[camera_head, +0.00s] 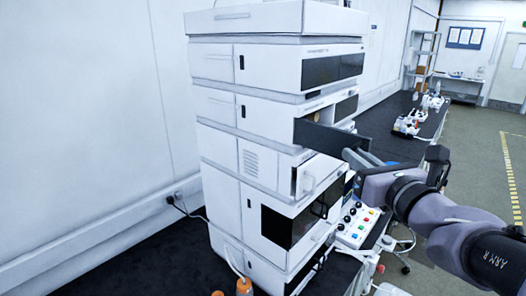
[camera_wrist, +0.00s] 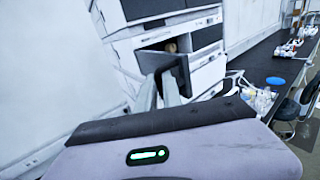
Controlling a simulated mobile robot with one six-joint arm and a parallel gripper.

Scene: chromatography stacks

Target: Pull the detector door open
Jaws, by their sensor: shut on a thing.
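The detector door (camera_head: 330,138) is a dark panel on a middle unit of the white chromatography stack (camera_head: 222,107). It stands out from the unit's front at an angle, and part of the opening behind it shows. In the wrist view the door (camera_wrist: 181,75) is a dark plate ahead of my fingers, with a brownish round part (camera_wrist: 171,47) inside the opening. My gripper (camera_head: 352,157) is at the door's outer side, shut on the door. Its two grey fingers also show in the wrist view (camera_wrist: 158,90); the exact grip at their tips is hard to see.
A white unit with a handle (camera_head: 309,182) sits just below the door. Bottles (camera_head: 244,285) stand at the front.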

